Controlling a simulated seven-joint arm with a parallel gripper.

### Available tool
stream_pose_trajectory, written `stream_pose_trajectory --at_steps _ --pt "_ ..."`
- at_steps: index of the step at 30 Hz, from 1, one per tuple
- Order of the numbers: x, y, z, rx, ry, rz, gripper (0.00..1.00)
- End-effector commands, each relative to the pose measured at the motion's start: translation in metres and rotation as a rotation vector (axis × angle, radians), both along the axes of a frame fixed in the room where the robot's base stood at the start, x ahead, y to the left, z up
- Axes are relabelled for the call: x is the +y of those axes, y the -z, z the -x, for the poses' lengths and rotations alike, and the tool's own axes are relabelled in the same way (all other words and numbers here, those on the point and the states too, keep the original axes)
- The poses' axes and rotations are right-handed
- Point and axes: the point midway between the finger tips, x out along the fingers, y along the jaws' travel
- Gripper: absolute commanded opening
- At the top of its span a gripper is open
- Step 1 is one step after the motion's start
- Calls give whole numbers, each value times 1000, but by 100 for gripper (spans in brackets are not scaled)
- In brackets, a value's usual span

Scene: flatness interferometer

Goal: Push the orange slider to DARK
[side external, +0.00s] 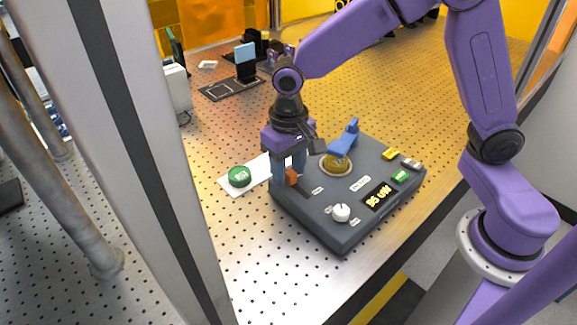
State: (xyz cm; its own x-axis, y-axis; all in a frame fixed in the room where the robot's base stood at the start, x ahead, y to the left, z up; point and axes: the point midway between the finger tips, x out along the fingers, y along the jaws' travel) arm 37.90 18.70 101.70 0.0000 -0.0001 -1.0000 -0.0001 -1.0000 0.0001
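The orange slider (291,177) stands at the left end of a dark slot on the grey instrument box (335,232). Small white labels lie near the slot, too small to read. My gripper (289,172) points down over the left side of the box, with its two blue-grey fingers around or right beside the slider. The fingers stand apart, and the slider shows between their tips. I cannot tell whether they touch or clamp it. Part of the slider and slot is hidden by the fingers.
The box also carries a blue lever (346,138) by a brass disc, a white knob (341,212), a yellow-lettered display (378,197) and coloured buttons (399,176). A green round piece (239,176) sits on a white plate to the left. The perforated table in front is clear.

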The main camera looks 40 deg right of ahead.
Motion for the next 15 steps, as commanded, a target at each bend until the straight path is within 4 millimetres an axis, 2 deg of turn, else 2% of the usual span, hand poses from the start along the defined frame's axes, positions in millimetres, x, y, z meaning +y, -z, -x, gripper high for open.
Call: stream_pose_trajectory --at_steps 1,3,4,10,15 --pt "0 0 0 0 0 0 27" --pt "0 0 0 0 0 0 4" --pt "0 0 0 0 0 0 0" --pt "0 -1 3 0 -1 0 0" --pt "2 -2 25 -1 -5 -1 0"
